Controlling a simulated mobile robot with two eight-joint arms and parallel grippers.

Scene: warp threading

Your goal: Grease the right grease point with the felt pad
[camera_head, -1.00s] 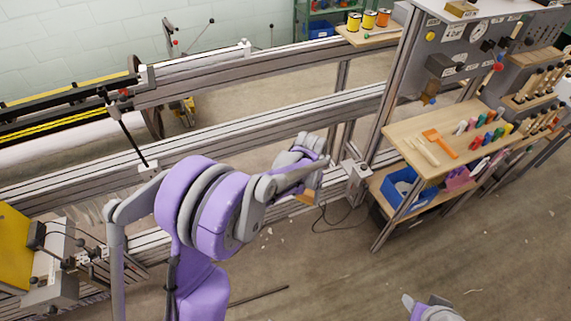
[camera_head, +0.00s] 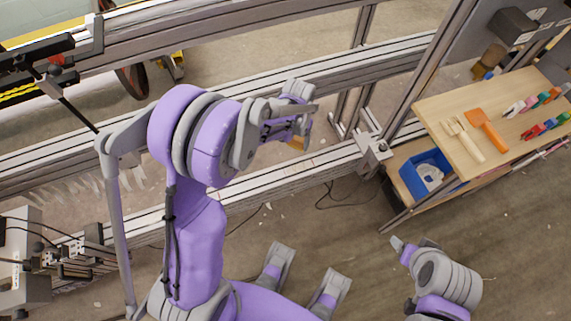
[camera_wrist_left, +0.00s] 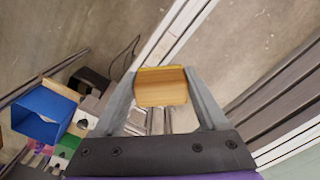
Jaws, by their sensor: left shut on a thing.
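My left gripper (camera_head: 290,118) is shut on a small wooden block with a yellowish face, which I take to be the felt pad (camera_head: 298,143). In the left wrist view the block (camera_wrist_left: 162,88) sits squarely between both fingertips. The gripper holds it in the air near the lower rail (camera_head: 265,180), left of a grey bracket block (camera_head: 373,150) at the rail's right end. I cannot make out the right grease point for certain. Part of my right arm shows at the lower right, but its finger opening is unclear.
A wooden shelf (camera_head: 450,108) with a brush, an orange scraper (camera_head: 487,130) and coloured clips stands at the right. A blue bin (camera_head: 428,172) sits below it. A cable (camera_head: 325,198) lies on the floor. Open floor lies in front of the rails.

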